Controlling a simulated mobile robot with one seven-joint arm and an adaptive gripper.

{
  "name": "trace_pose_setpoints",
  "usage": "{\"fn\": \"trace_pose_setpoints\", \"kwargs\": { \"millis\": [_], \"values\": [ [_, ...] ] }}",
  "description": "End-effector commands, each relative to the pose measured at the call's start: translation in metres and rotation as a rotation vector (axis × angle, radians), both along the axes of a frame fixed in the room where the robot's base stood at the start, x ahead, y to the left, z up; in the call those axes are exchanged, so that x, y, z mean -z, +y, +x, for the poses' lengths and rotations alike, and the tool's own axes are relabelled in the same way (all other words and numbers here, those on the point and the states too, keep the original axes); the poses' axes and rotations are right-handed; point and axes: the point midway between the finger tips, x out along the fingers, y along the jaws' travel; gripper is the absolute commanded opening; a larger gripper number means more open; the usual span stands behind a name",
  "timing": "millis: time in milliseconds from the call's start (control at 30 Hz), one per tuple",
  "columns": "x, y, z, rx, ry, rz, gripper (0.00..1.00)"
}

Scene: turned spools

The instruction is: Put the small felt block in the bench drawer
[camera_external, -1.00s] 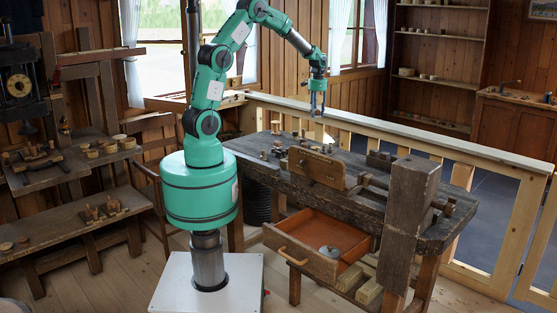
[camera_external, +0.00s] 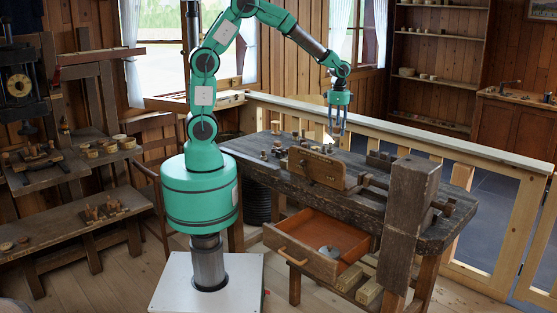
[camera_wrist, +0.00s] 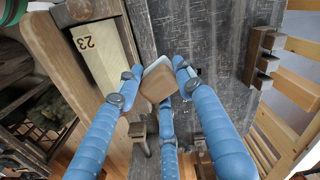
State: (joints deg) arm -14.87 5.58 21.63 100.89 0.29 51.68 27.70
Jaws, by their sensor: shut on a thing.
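My gripper (camera_external: 337,131) hangs above the back part of the workbench, pointing down. In the wrist view my gripper (camera_wrist: 159,74) is shut on a small block (camera_wrist: 156,86) with a tan-brown face and a pale grey edge, which looks like the felt block. The block sits between the blue fingertips and is too small to make out in the external view. The bench drawer (camera_external: 301,262) is pulled open at the front of the bench, below and left of my gripper.
The dark bench top (camera_external: 262,161) carries an upright wooden vise board (camera_external: 317,168) and several small wooden pieces. A thick post (camera_external: 411,205) rises at the bench's right front. A pale railing (camera_external: 456,149) runs behind. The drawer's space is open from above.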

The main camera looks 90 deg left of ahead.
Motion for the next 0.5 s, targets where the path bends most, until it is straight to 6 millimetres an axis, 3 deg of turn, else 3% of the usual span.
{"fn": "trace_pose_setpoints", "kwargs": {
  "millis": [100, 500],
  "values": [
    [0.001, -0.040, -0.004, 0.054, -0.001, 0.001, 0.15],
    [0.005, -0.156, -0.035, 0.218, -0.002, 0.001, 0.15]
  ]
}}
